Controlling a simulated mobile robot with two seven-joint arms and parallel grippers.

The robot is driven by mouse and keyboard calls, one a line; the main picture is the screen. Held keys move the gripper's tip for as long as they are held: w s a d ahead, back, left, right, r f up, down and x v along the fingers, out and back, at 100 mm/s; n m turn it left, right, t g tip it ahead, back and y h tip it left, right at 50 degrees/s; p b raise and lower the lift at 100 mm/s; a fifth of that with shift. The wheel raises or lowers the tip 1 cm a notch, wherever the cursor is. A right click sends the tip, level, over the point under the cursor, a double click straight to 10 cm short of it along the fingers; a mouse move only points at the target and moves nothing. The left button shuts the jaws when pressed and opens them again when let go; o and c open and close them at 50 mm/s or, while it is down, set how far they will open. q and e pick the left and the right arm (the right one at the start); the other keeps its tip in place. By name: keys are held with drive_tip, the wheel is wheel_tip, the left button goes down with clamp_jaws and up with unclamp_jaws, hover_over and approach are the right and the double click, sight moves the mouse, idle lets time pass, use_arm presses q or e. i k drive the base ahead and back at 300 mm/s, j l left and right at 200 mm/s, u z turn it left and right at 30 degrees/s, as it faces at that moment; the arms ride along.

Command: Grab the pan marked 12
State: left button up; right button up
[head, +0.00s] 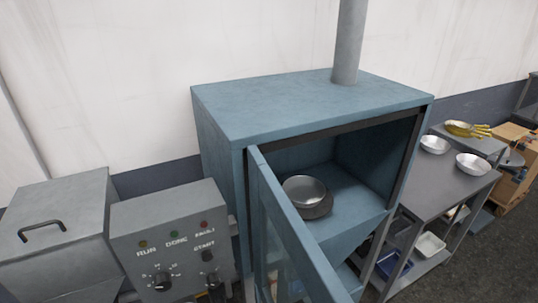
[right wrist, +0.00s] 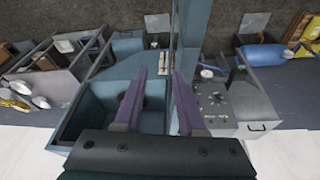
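A round metal pan (head: 304,190) with a shiny inside and darker outer wall sits in the open blue cabinet (head: 290,100), just behind the glass door (head: 285,235). I cannot read any number on it, and no handle shows. My right gripper (right wrist: 158,74) shows in the right wrist view with two purple fingers spread apart and nothing between them. It is over the cabinet, which fills the left middle of that view. The pan cannot be made out clearly there. My left gripper is in neither view.
The cabinet door stands open toward me, partly blocking the opening. A grey control box (head: 170,235) with knobs and a lidded grey box (head: 55,235) stand left. A grey pipe (head: 348,40) rises from the cabinet top.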

sight(304, 191)
drive_tip(key=i+l+u, duration=0.15)
drive_tip(key=l+u, duration=0.15)
drive_tip(key=l, duration=0.2)
drive_tip(key=i+l+u, duration=0.1)
drive_tip(key=l+u, duration=0.2)
drive_tip(key=l, duration=0.2)
drive_tip(key=i+l+u, duration=0.1)
drive_tip(key=l+u, duration=0.2)
drive_tip(key=l, duration=0.2)
drive_tip(key=l+u, duration=0.3)
drive_tip(key=l, duration=0.25)
drive_tip(key=k+l+u, duration=0.1)
drive_tip(key=l+u, duration=0.2)
drive_tip(key=l, duration=0.25)
drive_tip(key=k+l+u, duration=0.1)
drive_tip(key=l+u, duration=0.15)
drive_tip(key=l, duration=0.25)
drive_tip(key=k+l+u, duration=0.15)
drive_tip(key=l+u, duration=0.15)
drive_tip(key=l, duration=0.2)
drive_tip(key=k+l+u, duration=0.3)
drive_tip(key=l, duration=0.15)
drive_tip(key=i+l, duration=0.05)
